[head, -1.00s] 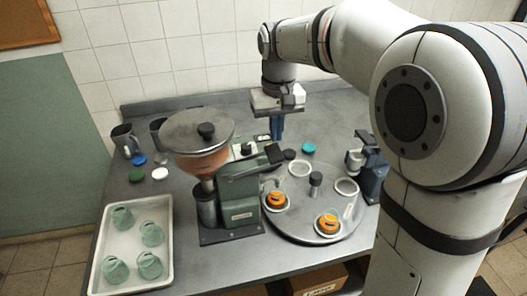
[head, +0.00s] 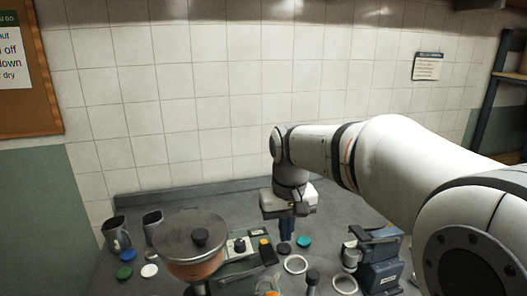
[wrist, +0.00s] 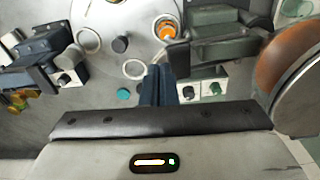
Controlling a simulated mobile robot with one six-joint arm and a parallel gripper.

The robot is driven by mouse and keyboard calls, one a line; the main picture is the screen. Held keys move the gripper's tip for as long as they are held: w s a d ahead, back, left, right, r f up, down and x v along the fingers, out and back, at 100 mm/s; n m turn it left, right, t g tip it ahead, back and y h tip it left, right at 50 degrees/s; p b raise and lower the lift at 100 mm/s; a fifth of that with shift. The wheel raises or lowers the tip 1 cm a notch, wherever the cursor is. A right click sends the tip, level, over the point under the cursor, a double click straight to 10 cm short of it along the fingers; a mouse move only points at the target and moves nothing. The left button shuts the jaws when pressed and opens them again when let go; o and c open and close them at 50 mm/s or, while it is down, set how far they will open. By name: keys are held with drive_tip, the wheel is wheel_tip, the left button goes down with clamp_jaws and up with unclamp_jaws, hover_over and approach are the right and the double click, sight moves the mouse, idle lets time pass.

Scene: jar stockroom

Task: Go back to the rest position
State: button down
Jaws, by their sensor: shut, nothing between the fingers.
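My gripper (head: 287,230) points straight down over the back part of the worktop, its two blue fingers together with nothing between them. In the wrist view the shut fingers (wrist: 158,86) show at the centre, between a teal lid (wrist: 124,94) and the control box with knobs (wrist: 202,90). In the head view the fingers are just left of the teal lid (head: 304,242) and right of the filling machine's hopper (head: 190,240). Whether the fingertips touch the worktop cannot be told.
Two metal jugs (head: 116,234) and blue, green and white lids (head: 150,270) lie left. A dark machine (head: 377,262) stands right. White rings lie on the turntable (wrist: 118,14), with an orange-topped jar (wrist: 166,30). The tiled wall (head: 220,110) rises behind.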

drive_tip(key=s+d+f+m+t, duration=0.1)
drive_tip(key=s+d+f, duration=0.1)
drive_tip(key=s+d, duration=0.3)
drive_tip(key=s+d+f+m+t, duration=0.1)
drive_tip(key=s+d+f, duration=0.2)
drive_tip(key=s, duration=0.9)
drive_tip(key=shift+d+f+m+t, duration=0.15)
drive_tip(key=shift+d+m+t, duration=0.2)
drive_tip(key=shift+d, duration=0.9)
drive_tip(key=shift+a, duration=0.1)
